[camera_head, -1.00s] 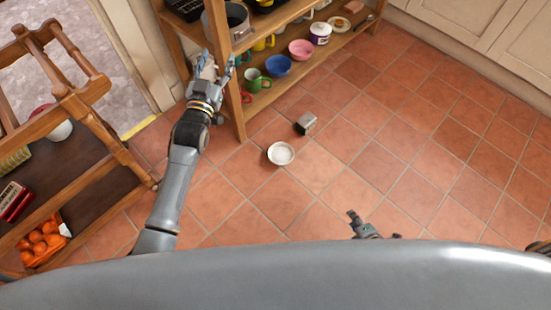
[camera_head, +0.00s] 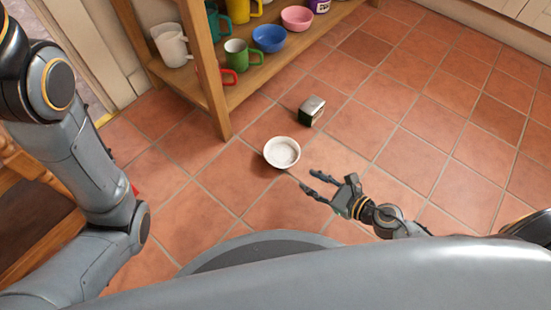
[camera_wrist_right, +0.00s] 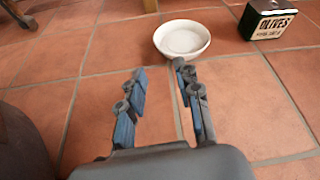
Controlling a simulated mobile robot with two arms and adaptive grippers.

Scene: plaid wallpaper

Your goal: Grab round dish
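The round dish (camera_head: 282,152) is a small white bowl standing upright on the tiled floor, and it looks empty. In the right wrist view the dish (camera_wrist_right: 182,40) lies just beyond my fingertips, slightly right of centre. My right gripper (camera_head: 313,186) is open and empty, low to the floor, to the right of and nearer than the dish. Its two blue-grey fingers (camera_wrist_right: 158,72) are spread in the right wrist view, with a gap before the dish. My left arm comes in at the left of the head view, but its gripper is out of the picture.
A dark tin (camera_head: 311,111) stands behind the dish; its label reads "OLIVES" in the right wrist view (camera_wrist_right: 268,20). A wooden shelf (camera_head: 217,110) with mugs and bowls, including a blue bowl (camera_head: 269,38), stands behind. The floor to the right is clear.

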